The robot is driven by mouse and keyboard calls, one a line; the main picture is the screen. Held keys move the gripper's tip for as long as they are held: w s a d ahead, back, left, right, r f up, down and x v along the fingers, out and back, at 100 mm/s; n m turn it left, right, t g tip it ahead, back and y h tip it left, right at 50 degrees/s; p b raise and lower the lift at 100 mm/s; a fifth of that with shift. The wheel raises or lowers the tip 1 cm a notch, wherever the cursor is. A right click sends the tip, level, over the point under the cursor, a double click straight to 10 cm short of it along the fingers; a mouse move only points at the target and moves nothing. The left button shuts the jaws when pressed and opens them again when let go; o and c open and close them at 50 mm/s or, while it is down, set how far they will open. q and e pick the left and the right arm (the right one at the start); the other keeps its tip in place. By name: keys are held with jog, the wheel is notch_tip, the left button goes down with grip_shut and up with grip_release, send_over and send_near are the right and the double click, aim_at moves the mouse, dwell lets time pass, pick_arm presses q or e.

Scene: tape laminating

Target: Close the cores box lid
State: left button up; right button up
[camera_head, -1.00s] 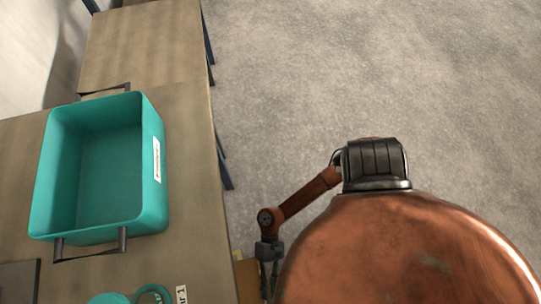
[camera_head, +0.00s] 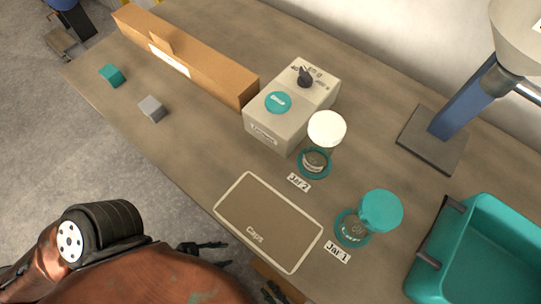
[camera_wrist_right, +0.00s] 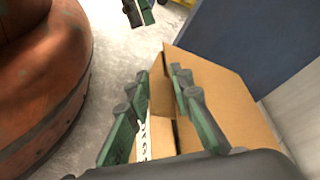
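The open brown cardboard box (camera_wrist_right: 235,105) fills the middle of the right wrist view. A partly hidden white label shows on its side, and a panel stands up by an opening. I cannot tell which panel is the lid. In the head view, part of a brown box (camera_head: 277,278) shows at the front table edge. My right gripper (camera_wrist_right: 162,75) has its fingers apart over the box, with nothing visibly clamped. It also shows at the bottom of the head view (camera_head: 275,292). My left gripper (camera_head: 208,246) hangs off the front edge, apart from the box; its finger gap is unclear.
A teal bin (camera_head: 430,285) is at right, a long cardboard box (camera_head: 200,70) at back left.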

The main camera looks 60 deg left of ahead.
jog(key=v, duration=1.2)
dwell(0.3)
